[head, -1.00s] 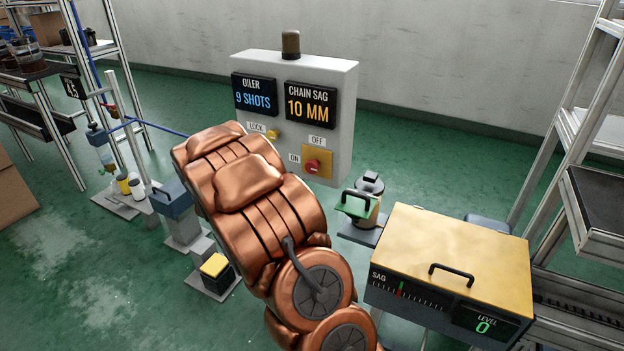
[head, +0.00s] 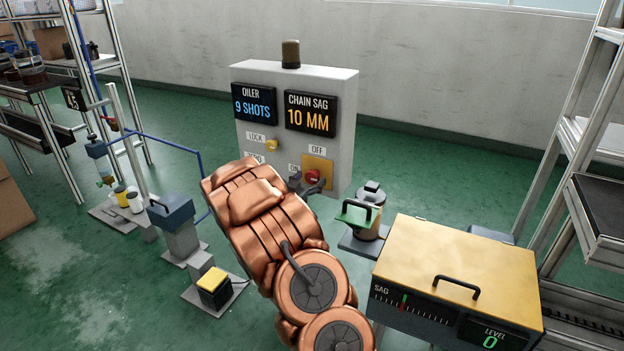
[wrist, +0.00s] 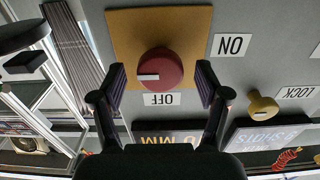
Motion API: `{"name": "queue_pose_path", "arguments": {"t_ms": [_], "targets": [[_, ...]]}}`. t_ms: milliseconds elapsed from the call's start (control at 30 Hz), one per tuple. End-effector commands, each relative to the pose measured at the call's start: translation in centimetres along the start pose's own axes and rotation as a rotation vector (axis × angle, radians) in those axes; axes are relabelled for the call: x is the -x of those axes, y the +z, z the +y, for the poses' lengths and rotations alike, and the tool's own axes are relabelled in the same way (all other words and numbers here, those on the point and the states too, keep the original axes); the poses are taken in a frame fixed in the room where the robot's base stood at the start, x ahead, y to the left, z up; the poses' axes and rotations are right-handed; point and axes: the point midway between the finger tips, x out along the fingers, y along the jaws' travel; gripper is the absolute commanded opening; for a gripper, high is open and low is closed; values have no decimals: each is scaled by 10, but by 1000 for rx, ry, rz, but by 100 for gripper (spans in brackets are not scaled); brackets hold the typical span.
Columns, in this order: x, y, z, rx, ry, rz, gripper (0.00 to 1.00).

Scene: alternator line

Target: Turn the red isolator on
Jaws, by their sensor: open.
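The red isolator (head: 312,177) is a round knob on a yellow plate (head: 320,166) on the front of the grey cabinet. In the head view, the OFF label is above it and the ON label is to its left, partly hidden by my gripper. The wrist view is upside down: the red knob (wrist: 167,66) has a white mark toward the picture's left, with OFF below and ON at right. My gripper (wrist: 162,84) is open, one finger on each side of the knob, with gaps showing. In the head view my gripper (head: 304,185) is at the knob.
A small yellow LOCK knob (head: 271,144) is on the same cabinet (head: 346,110), under displays reading 9 SHOTS and 10 MM. A green-handled can (head: 368,220) and a yellow-topped SAG box (head: 455,265) stand at right. A pedestal (head: 180,235) stands at left.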

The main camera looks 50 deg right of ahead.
Motion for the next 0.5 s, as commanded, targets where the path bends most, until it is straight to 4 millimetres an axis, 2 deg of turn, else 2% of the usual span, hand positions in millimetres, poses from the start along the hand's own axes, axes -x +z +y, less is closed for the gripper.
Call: {"name": "queue_pose_path", "arguments": {"t_ms": [200, 500], "targets": [[-16, 0, 0, -1, 1, 1, 75], [-19, 0, 0, 0, 0, 1, 75]]}}
